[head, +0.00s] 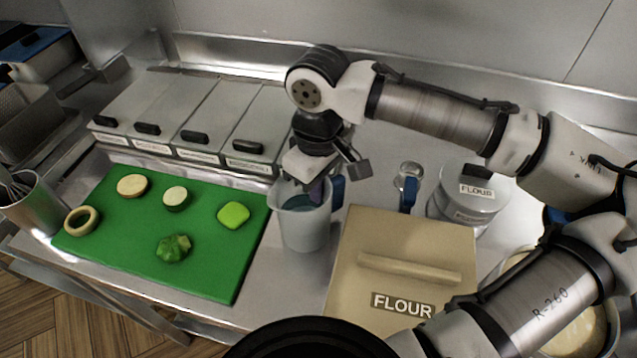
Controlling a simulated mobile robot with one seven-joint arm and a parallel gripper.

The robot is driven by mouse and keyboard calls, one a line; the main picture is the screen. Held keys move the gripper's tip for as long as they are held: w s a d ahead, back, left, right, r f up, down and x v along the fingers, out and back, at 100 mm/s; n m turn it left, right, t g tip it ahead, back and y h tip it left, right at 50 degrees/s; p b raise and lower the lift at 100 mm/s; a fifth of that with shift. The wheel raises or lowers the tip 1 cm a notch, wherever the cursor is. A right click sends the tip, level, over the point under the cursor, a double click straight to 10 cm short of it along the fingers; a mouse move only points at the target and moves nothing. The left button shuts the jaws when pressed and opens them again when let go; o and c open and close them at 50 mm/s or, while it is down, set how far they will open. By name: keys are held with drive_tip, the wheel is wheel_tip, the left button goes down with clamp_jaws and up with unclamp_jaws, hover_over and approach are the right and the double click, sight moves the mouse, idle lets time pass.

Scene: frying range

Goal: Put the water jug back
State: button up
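The water jug (304,232) is a translucent grey-white pitcher with a blue handle (338,191). It stands upright on the steel counter, between the green cutting board and the flour box, with bluish liquid showing inside. My gripper (322,184) points down right over the jug's rim, on the handle side. One finger part shows over the jug's mouth and another part sticks out to the right above the handle. The fingertips are partly hidden, so I cannot tell whether they touch or grip the jug.
The green cutting board (120,236) with several vegetable pieces lies left. Lidded containers (185,108) line the back. A black round pan (305,340) is at the front.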

drive_tip(key=o, duration=0.4)
drive_tip(key=shift+o, duration=0.2)
wheel_tip(320, 180, up, 12)
drive_tip(key=shift+r+b, duration=0.25)
drive_tip(key=shift+b, duration=0.3)
